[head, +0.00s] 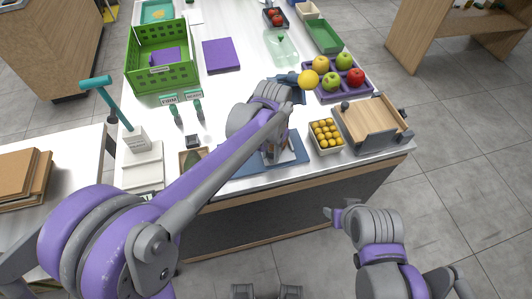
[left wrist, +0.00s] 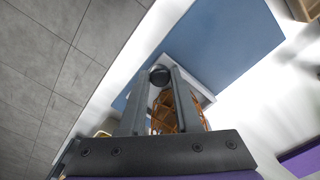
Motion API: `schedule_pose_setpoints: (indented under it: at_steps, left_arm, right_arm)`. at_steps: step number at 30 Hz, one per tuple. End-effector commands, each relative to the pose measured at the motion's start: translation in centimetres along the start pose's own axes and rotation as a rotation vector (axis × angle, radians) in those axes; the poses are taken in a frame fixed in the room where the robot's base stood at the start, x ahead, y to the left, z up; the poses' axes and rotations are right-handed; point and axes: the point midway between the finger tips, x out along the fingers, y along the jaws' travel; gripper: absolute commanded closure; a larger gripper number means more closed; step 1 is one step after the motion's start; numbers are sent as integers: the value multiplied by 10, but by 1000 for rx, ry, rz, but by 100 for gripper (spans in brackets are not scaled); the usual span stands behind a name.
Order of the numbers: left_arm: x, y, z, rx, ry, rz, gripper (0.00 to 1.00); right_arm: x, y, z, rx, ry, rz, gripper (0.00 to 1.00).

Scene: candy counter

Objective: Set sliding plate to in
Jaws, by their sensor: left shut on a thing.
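My left gripper (left wrist: 161,82) is shut on a dark round knob (left wrist: 159,74) at the front of the counter. Below the knob is a white-edged unit (left wrist: 204,98) with brown-orange parts, on a blue mat (head: 232,165). I take this unit for the one with the sliding plate; the fingers hide much of it, and I cannot tell how far the plate is in. In the head view my left arm covers part of the unit (head: 283,155). My right gripper (head: 333,213) is in front of the counter, away from everything; its jaw opening is unclear.
Right of the mat stand a box of yellow balls (head: 325,136) and a wooden board (head: 372,120) with dark fittings. Behind are a purple fruit tray (head: 330,96) and a green crate (head: 160,84). Left of the mat are a white block and tools.

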Motion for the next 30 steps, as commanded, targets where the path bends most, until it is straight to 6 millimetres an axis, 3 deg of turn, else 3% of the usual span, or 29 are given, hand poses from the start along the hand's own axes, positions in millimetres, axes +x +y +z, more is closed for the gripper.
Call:
schedule_pose_setpoints:
  at_steps: [4,5,9,30]
  left_arm:
    - [0,0,0,0,1,0,100]
    - [0,-1,0,0,1,0,65]
    - [0,-1,0,0,1,0,40]
    - [0,-7,6,-2,0,0,38]
  right_arm:
    - [0,0,0,0,0,0,43]
    - [0,0,0,0,0,0,43]
    - [0,0,0,0,0,0,43]
    - [-1,0,-1,0,1,0,43]
